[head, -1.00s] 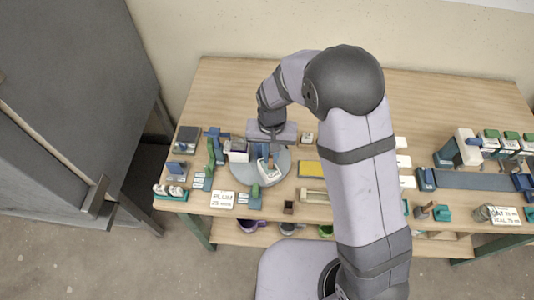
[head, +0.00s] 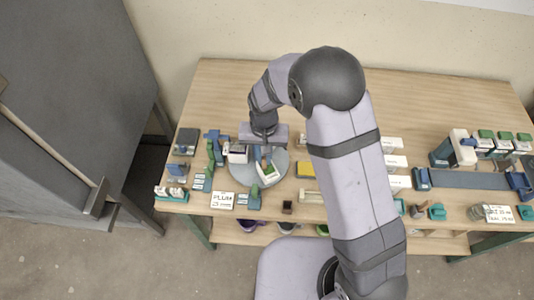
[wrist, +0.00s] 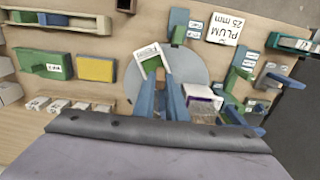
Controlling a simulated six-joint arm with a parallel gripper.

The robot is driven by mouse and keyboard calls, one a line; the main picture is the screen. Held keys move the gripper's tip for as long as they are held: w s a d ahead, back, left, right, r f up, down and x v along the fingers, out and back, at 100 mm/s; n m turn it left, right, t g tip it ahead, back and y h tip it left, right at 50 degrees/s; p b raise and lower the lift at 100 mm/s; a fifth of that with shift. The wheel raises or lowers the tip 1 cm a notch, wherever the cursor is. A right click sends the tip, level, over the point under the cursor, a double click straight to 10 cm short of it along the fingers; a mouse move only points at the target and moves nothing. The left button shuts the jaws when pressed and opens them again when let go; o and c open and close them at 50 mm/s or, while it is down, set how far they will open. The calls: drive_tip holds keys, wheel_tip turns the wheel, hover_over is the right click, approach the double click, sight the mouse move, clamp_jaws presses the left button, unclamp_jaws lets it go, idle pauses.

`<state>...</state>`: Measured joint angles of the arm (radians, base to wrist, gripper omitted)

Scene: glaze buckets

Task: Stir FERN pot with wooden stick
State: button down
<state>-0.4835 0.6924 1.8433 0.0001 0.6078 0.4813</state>
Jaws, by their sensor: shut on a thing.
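My gripper (wrist: 160,92) shows in the wrist view as two blue-grey fingers close together, pointing down at the turntable. It is shut on a thin thing, apparently the wooden stick, which is mostly hidden between the fingers. A white pot with green glaze (wrist: 153,62) and a label on its front is at the fingertips; its label is too small to read. The same green pot (head: 268,172) stands on the grey round turntable (head: 245,175) in the head view, below the gripper (head: 263,156). Whether the stick's tip is inside the pot I cannot tell.
A white pot with purple (wrist: 204,96) stands close beside the fingers. A PLUM 25 mm card (wrist: 224,29) lies near the turntable. Several green-topped containers (head: 505,140) stand far right.

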drive_tip(key=shift+w+d, duration=0.1)
drive_tip(key=shift+d, duration=0.35)
drive_tip(key=shift+r, duration=0.1)
drive_tip(key=shift+r+p, duration=2.5)
drive_tip(key=shift+r, duration=0.45)
drive_tip(key=shift+r, duration=0.1)
wheel_tip(320, 180, up, 4)
drive_tip(key=p, duration=0.3)
